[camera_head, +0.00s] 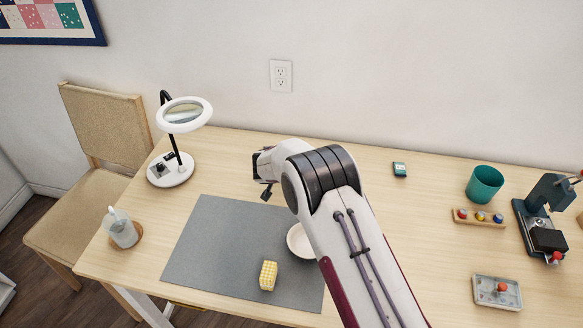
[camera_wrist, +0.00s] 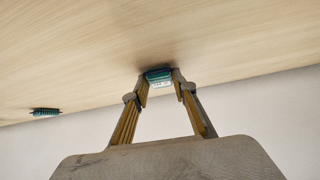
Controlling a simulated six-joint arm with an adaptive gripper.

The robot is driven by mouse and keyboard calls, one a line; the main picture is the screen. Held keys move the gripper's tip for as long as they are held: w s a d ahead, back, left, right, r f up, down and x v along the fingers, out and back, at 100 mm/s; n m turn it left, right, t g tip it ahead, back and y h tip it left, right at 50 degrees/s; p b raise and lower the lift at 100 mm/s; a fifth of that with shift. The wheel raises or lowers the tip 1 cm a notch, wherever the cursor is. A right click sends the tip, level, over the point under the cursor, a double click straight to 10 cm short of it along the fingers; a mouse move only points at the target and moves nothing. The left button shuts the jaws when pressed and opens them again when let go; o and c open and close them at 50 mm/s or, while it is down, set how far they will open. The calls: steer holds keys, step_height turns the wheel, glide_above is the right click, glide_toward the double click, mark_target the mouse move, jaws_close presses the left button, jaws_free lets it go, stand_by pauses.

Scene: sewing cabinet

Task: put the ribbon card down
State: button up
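In the wrist view a small teal ribbon card (camera_wrist: 159,75) with a pale label sits between the fingertips of my gripper (camera_wrist: 159,78). The fingers press on its two sides. A dark shadow lies close around it on the wooden table (camera_wrist: 80,60), so it is at or just above the surface; I cannot tell if it touches. A second, similar teal card (camera_wrist: 46,112) lies apart on the table to the left. In the head view one teal card (camera_head: 400,169) lies near the back of the table; my arm hides my fingertips and the held card.
A grey mat (camera_head: 215,245) bears a yellow checked block (camera_head: 268,275) and a white bowl (camera_head: 298,241), partly behind my arm. A magnifier lamp (camera_head: 172,172) stands left. A green cup (camera_head: 484,184), spool rack (camera_head: 479,217) and small machine (camera_head: 545,232) stand right.

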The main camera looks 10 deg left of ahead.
steer(key=shift+r, duration=0.1)
steer(key=shift+c, duration=0.5)
step_height(320, 180, up, 10)
stand_by(0.4)
stand_by(0.5)
steer(key=s+a+r, duration=0.2)
steer(key=s+a, duration=0.3)
steer(key=s, duration=0.3)
steer(key=s+d+f+m+h, duration=0.1)
steer(key=s+d+m+h, duration=0.1)
steer(key=s+d, duration=0.4)
steer(key=shift+m+g+h, duration=0.3)
steer(key=shift+m, duration=0.5)
steer(key=shift+d, duration=0.1)
